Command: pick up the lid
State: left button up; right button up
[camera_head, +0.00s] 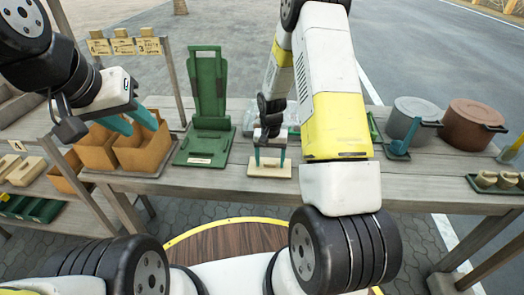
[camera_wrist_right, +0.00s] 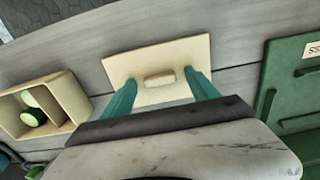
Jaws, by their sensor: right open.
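The lid (camera_head: 284,172) is a flat cream rectangular board lying on the wooden table near its front edge. In the right wrist view the lid (camera_wrist_right: 190,52) shows a small raised handle (camera_wrist_right: 159,79) at its middle. My right gripper (camera_head: 269,161) is open above the lid in the head view. In the right wrist view its two teal fingers (camera_wrist_right: 160,83) are apart, on either side of the handle, with nothing held. Whether they touch the lid I cannot tell. My left gripper (camera_head: 132,122) is empty, its fingers apart, over the orange-brown boxes at the left.
A green stand (camera_head: 207,125) is left of the lid. Orange-brown boxes (camera_head: 143,158) stand further left. A cream box (camera_wrist_right: 68,97) with green cylinders lies near the lid. A grey pot (camera_head: 414,118), a reddish pot (camera_head: 472,125) and a small tray (camera_head: 489,188) stand at the right.

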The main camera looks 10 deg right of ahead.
jog(key=shift+c, duration=0.4)
jog(key=c, duration=1.3)
jog(key=shift+r, duration=0.1)
